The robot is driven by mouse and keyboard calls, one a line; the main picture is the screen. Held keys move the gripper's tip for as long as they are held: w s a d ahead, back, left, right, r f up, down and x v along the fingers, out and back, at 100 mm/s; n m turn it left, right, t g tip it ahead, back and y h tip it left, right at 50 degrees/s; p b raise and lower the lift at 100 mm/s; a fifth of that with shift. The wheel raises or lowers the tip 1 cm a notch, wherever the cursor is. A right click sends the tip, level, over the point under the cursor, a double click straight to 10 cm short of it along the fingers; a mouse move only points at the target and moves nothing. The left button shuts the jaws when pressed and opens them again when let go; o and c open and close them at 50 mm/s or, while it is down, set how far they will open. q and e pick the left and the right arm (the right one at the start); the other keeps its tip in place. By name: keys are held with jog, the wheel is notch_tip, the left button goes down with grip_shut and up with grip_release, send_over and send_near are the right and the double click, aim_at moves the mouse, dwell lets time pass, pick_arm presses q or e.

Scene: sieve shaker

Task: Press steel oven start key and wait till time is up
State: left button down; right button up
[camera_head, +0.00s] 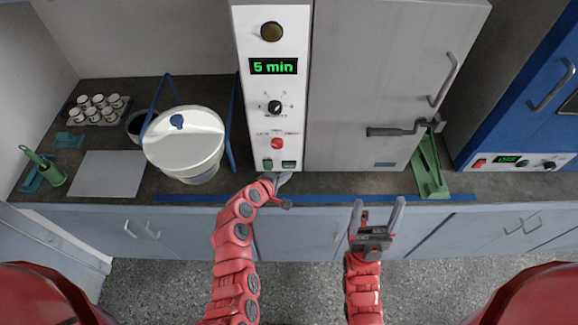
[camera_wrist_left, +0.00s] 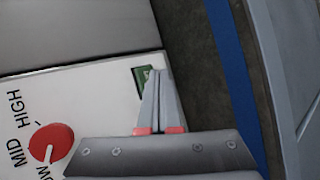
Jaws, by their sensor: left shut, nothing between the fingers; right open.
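The steel oven's white control panel (camera_head: 241,84) carries a lit green display (camera_head: 274,66) reading "5 min". Below are a black knob (camera_head: 274,107), a red knob (camera_head: 277,144) and two small green keys, left (camera_head: 267,164) and right (camera_head: 289,165). The red knob also shows in the left wrist view (camera_wrist_left: 50,143). My left gripper (camera_head: 283,178) is shut and empty just below the keys. In the left wrist view its fingertips (camera_wrist_left: 157,73) overlap a green key (camera_wrist_left: 141,77); I cannot tell whether they touch it. My right gripper (camera_head: 378,214) is open and empty before the counter.
The oven's grey door (camera_head: 370,80) is closed. A green stand (camera_head: 429,170) is right of it, and a blue oven (camera_head: 535,90) further right. A white lidded bucket (camera_head: 185,150), cups (camera_head: 98,107) and a grey plate (camera_head: 107,174) are left. Floor before the counter is clear.

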pick_arm(q)
jog(key=shift+w, duration=0.2)
jog(key=shift+w, duration=0.25)
jog(key=shift+w, duration=0.5)
dwell(0.9)
jog(key=shift+s, duration=0.9)
jog(key=shift+s, duration=2.55)
